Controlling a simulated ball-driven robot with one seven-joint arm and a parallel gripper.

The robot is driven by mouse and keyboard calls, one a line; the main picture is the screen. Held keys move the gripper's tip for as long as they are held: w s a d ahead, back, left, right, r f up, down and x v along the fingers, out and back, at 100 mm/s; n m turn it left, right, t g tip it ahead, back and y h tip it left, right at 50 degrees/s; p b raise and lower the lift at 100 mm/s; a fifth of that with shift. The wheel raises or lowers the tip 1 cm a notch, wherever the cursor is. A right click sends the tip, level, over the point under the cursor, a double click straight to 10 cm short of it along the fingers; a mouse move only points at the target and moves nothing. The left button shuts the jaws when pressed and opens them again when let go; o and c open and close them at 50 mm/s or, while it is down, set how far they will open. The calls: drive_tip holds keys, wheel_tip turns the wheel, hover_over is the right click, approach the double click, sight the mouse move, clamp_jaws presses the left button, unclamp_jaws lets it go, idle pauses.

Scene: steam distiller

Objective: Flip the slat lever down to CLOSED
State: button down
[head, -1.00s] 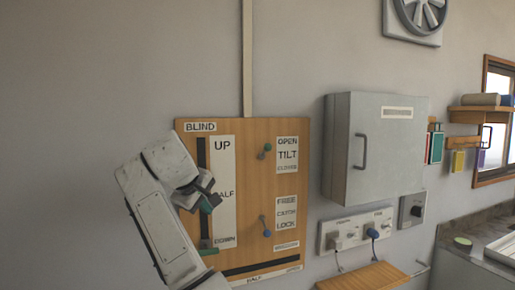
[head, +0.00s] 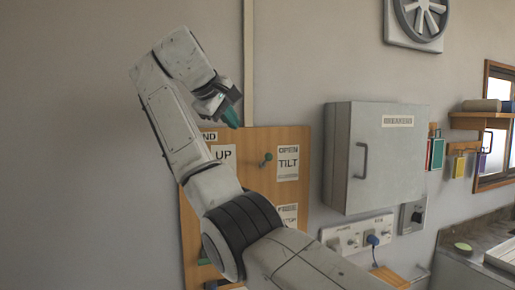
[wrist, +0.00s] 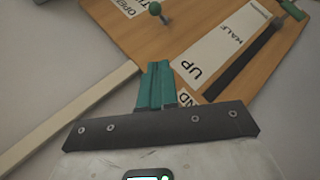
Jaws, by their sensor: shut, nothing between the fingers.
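The slat lever (head: 267,158) is a short lever with a green knob, left of the OPEN/TILT label (head: 288,163) on the wooden board. Its knob sits up, towards the OPEN end. In the wrist view the knob (wrist: 155,9) shows at the top edge. The CLOSED wording is hard to read. My gripper (head: 232,118) has green fingers, shut and empty, above the board's top edge, up and left of the lever and apart from it. The wrist view shows the shut fingers (wrist: 157,70) over the board's edge, pointing towards the board.
The wooden board (head: 245,140) also carries an UP slot with a green slider (wrist: 292,10). My arm hides much of its lower part. A grey cabinet (head: 385,165) juts out to the right. Plain wall is free above and left.

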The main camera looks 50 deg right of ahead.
sight(269, 157)
drive_tip(key=shift+d, duration=0.1)
drive_tip(key=p+x, duration=0.3)
drive_tip(key=x, duration=0.6)
drive_tip(key=shift+d+f, duration=0.2)
drive_tip(key=shift+d, duration=0.15)
drive_tip(key=shift+s+d+f+p, duration=0.55)
drive_tip(key=shift+s+d+f, duration=0.55)
drive_tip(key=shift+s+f, duration=0.05)
drive_tip(key=shift+f, duration=0.1)
drive_tip(key=shift+s+a+f+m+t+h+b, duration=0.15)
drive_tip(key=shift+f+m+t+h+b, duration=0.15)
drive_tip(key=shift+t+h+b, duration=0.4)
drive_tip(key=shift+b, duration=0.35)
